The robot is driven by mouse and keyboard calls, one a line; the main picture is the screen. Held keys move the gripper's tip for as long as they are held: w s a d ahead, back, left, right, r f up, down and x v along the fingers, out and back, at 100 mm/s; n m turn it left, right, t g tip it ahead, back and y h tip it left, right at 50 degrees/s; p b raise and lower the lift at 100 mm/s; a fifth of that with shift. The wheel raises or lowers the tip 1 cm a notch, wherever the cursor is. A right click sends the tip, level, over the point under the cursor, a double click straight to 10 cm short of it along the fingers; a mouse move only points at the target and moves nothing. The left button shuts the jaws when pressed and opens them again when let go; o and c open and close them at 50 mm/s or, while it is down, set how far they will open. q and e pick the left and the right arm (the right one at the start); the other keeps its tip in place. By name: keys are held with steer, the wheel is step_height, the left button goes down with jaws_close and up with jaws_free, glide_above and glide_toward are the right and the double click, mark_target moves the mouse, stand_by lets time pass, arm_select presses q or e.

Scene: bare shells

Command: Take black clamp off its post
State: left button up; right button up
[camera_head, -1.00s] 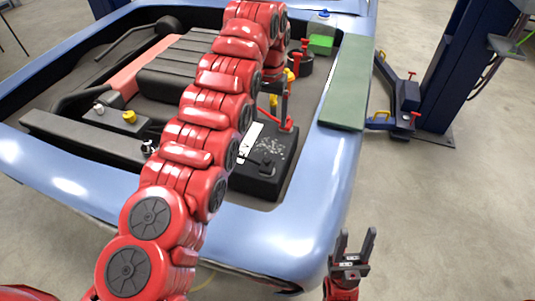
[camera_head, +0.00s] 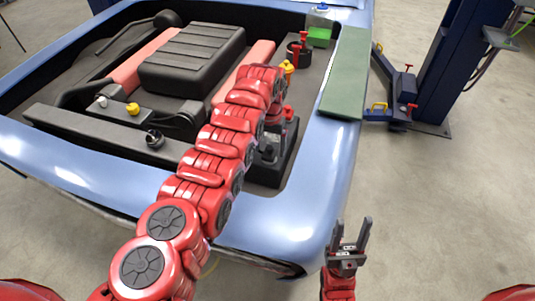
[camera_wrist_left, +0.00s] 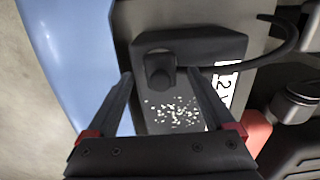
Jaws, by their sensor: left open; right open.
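The black clamp (camera_wrist_left: 160,70) sits on its post on the black battery (camera_wrist_left: 190,42), with a black cable curving off to the right in the left wrist view. Pale specks lie on the battery top below the clamp. My left gripper (camera_wrist_left: 161,78) is open and empty, and its two fingers appear on either side of the clamp in that view. I cannot tell how far above it they are. In the head view my left arm and hand partly cover the battery (camera_head: 268,176), and the clamp is hard to make out. My right gripper (camera_head: 350,238) is open and empty, in front of the car.
The blue car body (camera_head: 270,228) surrounds the engine bay, and a green mat (camera_head: 345,75) lies on its right edge. The engine cover (camera_head: 192,60), a yellow cap (camera_head: 132,109) and a container with green liquid (camera_head: 319,37) stand in or near the bay. A lift post (camera_head: 450,65) stands right.

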arm_select(q)
steer(key=shift+s+a+f, duration=0.1)
steer(key=shift+s+f, duration=0.1)
steer(key=shift+f, duration=0.5)
steer(key=shift+w+f, duration=0.15)
steer(key=shift+w, duration=0.15)
steer(key=shift+c, duration=0.3)
steer(key=shift+s, duration=0.15)
steer(key=c, duration=0.7)
jaws_close()
